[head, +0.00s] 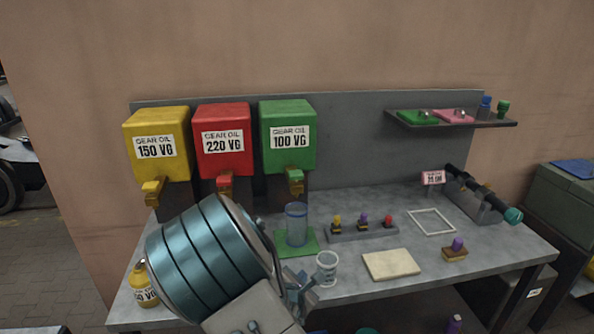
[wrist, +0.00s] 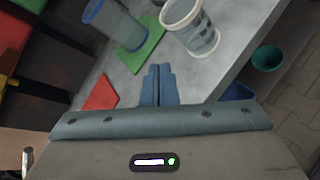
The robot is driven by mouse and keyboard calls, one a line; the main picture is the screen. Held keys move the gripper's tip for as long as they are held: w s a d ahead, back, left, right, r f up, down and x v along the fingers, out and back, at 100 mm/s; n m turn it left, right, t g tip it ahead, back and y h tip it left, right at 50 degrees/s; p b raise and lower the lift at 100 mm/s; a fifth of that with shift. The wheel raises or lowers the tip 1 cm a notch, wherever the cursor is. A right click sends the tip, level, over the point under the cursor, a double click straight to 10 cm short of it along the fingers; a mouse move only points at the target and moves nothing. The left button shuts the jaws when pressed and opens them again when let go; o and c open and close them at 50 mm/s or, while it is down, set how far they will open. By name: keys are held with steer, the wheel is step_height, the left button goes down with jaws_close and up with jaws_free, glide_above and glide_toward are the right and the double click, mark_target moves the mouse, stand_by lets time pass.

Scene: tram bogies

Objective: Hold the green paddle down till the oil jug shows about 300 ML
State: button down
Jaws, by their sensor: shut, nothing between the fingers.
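The green gear oil dispenser (head: 288,135), marked 100 VG, hangs on the back panel with its green paddle (head: 295,174) at its tap. A tall clear bluish jug (head: 297,225) stands upright on a green mat (head: 310,245) below that tap; the wrist view shows it too (wrist: 110,20). I cannot read any level in it. My gripper (head: 304,296) is shut and empty, low at the bench front, apart from the paddle. Its closed fingers (wrist: 158,84) point toward the bench top. A clear cup with dark markings (head: 327,268) stands close beside the gripper (wrist: 190,25).
Yellow (head: 157,145) and red (head: 223,140) dispensers hang left of the green one. A red mat (wrist: 100,94) lies near my fingers. A rack of small knobs (head: 362,230) and a beige pad (head: 391,264) lie to the right. A yellow bottle (head: 141,284) stands at left.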

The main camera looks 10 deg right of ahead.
steer(key=s+d+r+m+g+y+b, duration=0.1)
steer(key=s+r+m+g+y+b, duration=0.1)
steer(key=s+m, duration=1)
steer(key=s+d+r+m+g+y+b, duration=0.2)
steer(key=s+m+g+b, duration=0.4)
steer(key=s+m, duration=0.6)
step_height(320, 180, up, 2)
steer(key=shift+s+r+g+y, duration=0.15)
steer(key=shift+s+g+y, duration=0.45)
steer(key=shift+s+g, duration=0.15)
